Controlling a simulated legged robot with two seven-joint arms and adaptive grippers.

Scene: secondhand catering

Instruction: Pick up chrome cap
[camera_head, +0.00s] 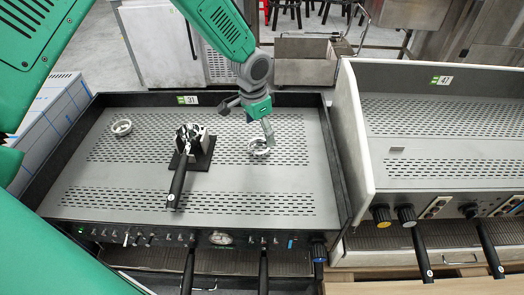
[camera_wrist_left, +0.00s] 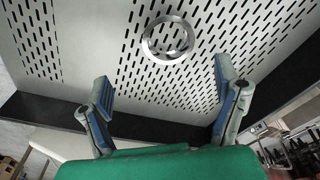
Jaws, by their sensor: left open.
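A round chrome cap (camera_head: 260,147), ring-like with a bright rim, lies on the perforated grey top of the left espresso machine, right of its middle. A round chrome piece also shows ahead of the fingers in the left wrist view (camera_wrist_left: 168,38). A second, similar chrome ring (camera_head: 122,127) lies at the machine top's left. My left gripper (camera_head: 248,120) is open and empty, just above and behind the right-hand cap. Its two spread fingers show in the left wrist view (camera_wrist_left: 163,80), with the chrome piece beyond their tips. My right gripper is not in view.
A black-handled portafilter (camera_head: 177,180) rests on a dark stand (camera_head: 200,158) between the two rings. The machine top (camera_head: 240,190) has a raised dark rim. A second machine (camera_head: 450,115) stands close on the right.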

